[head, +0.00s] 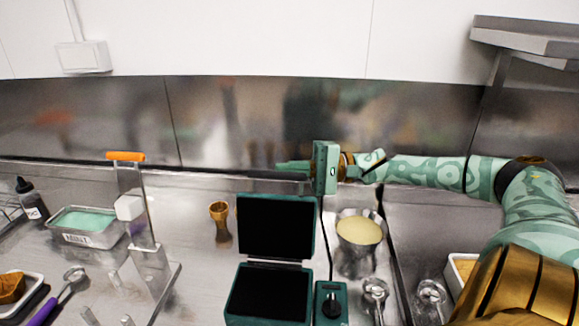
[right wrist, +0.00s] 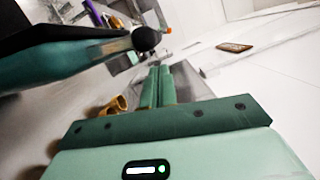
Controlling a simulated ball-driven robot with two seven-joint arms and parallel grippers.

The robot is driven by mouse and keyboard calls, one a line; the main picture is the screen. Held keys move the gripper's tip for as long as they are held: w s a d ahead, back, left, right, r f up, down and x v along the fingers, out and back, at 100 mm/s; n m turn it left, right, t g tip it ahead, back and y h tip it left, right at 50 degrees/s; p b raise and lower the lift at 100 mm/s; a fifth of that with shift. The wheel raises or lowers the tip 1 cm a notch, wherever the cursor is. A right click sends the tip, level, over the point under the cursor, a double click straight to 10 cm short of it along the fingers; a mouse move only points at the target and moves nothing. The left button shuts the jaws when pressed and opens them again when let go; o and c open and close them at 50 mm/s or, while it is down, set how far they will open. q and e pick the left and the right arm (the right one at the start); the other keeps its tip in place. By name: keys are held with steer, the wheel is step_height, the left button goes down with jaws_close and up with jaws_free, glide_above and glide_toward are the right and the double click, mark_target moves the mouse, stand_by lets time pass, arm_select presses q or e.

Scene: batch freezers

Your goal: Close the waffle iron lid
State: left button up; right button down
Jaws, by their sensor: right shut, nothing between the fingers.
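The waffle iron (head: 267,322) is dark green with black plates and stands at the front centre of the counter. Its lid (head: 276,228) is open and stands up from the hinge at the back. My right gripper (head: 278,166) is shut and empty. Its fingers point left, just above and apparently behind the lid's top edge in the head view. In the right wrist view the shut fingers (right wrist: 158,86) are in the middle. The lid (right wrist: 62,52) lies to their upper left with a dark round knob, seemingly apart from them. My left gripper is not in view.
A steel bowl of batter (head: 358,232) stands right of the lid, with scoops in front. A wooden cup (head: 220,218) stands to the left. Farther left are a metal stand with an orange handle (head: 126,156), a tub (head: 86,226) and a bottle (head: 30,200). A steel wall closes the back.

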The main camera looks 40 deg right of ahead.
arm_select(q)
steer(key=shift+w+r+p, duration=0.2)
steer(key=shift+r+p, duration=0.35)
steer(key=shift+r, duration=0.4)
arm_select(e)
steer(key=shift+s+a+r, duration=0.15)
steer(key=shift+s+a, duration=0.4)
steer(key=shift+a, duration=0.1)
steer(key=shift+r, duration=0.1)
